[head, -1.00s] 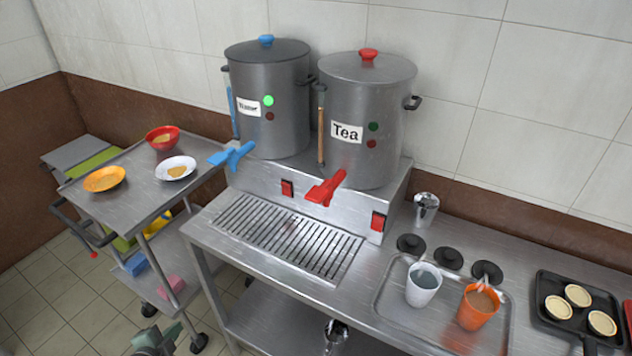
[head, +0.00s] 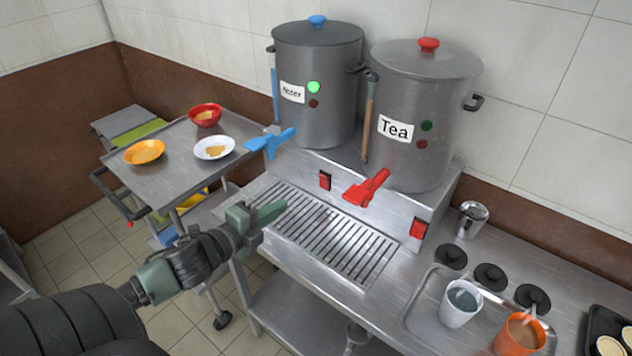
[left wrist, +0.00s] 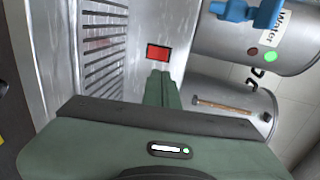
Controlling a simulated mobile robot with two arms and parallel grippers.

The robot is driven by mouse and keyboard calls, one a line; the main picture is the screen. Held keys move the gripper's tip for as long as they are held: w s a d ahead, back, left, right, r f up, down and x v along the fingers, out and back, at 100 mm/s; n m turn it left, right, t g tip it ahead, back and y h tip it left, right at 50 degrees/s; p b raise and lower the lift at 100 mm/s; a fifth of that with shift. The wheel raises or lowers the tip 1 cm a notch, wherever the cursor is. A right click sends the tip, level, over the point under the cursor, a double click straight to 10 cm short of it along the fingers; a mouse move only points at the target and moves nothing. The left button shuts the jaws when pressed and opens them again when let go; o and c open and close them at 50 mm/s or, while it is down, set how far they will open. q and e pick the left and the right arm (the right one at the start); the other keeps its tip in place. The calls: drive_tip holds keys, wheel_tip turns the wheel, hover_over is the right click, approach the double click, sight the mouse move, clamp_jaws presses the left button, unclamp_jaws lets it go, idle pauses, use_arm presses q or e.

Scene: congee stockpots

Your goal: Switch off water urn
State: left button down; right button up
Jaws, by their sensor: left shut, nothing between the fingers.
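The water urn (head: 335,115) is a grey stockpot with a blue lid knob, a "Water" label and a blue tap (head: 270,142). Its green light (head: 314,87) is lit and its red light is dark. A red switch (head: 325,180) is on the steel base below it. My left gripper (head: 282,207) is shut and empty over the drip grate's left end, apart from the switch. In the left wrist view, the shut fingers (left wrist: 161,80) point at the red switch (left wrist: 158,52), with the water urn (left wrist: 225,42) at upper right. My right gripper is not in view.
The tea urn (head: 425,95) stands to the right, with a red tap (head: 366,188) and another red switch (head: 418,228) below it. A cart (head: 170,185) with bowls and a plate is at left. Cups stand on a tray (head: 410,318) at right.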

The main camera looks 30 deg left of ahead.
sight(322, 177)
use_arm(q)
drive_tip(key=p+x, duration=0.1)
drive_tip(key=x, duration=0.3)
drive_tip(key=p+x, duration=0.1)
drive_tip(key=x, duration=0.4)
drive_tip(key=r+x, duration=0.1)
drive_tip(key=x, duration=0.4)
drive_tip(key=shift+r+p, duration=0.1)
drive_tip(key=shift+p, duration=0.3)
drive_tip(key=shift+w+r+p, duration=0.2)
drive_tip(key=shift+r+p, duration=0.2)
drive_tip(key=shift+p, duration=0.45)
drive_tip(key=shift+f+g, duration=0.3)
